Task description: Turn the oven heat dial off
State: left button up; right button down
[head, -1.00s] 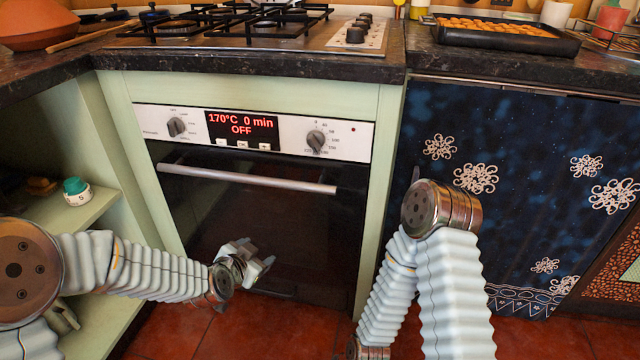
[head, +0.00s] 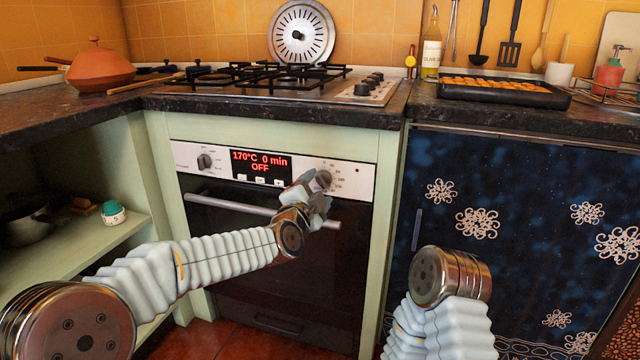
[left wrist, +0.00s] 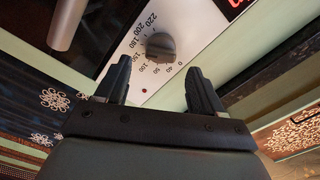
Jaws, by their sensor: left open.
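The oven (head: 290,230) has a white control panel with a red display reading 170°C, 0 min, OFF. The heat dial (left wrist: 160,47) is a dark round knob with numbers from 0 to 220 around it; I cannot tell where its pointer stands. In the head view the heat dial (head: 323,178) is partly hidden by my left gripper (head: 318,192). My left gripper (left wrist: 158,66) is open, with one fingertip on each side of the dial in the picture and just short of it. I cannot see contact. My right gripper is out of view.
A second knob (head: 204,161) is at the panel's left. The oven handle bar (head: 230,204) runs under the panel, behind my left wrist. The counter edge (head: 300,113) juts above. A gas hob (head: 270,85) and a baking tray (head: 500,93) are on top.

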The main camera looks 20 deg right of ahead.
aim_at(322, 180)
pick_arm(q)
jog(key=shift+x, duration=1.5)
jog(key=shift+c, duration=0.5)
jog(key=c, duration=1)
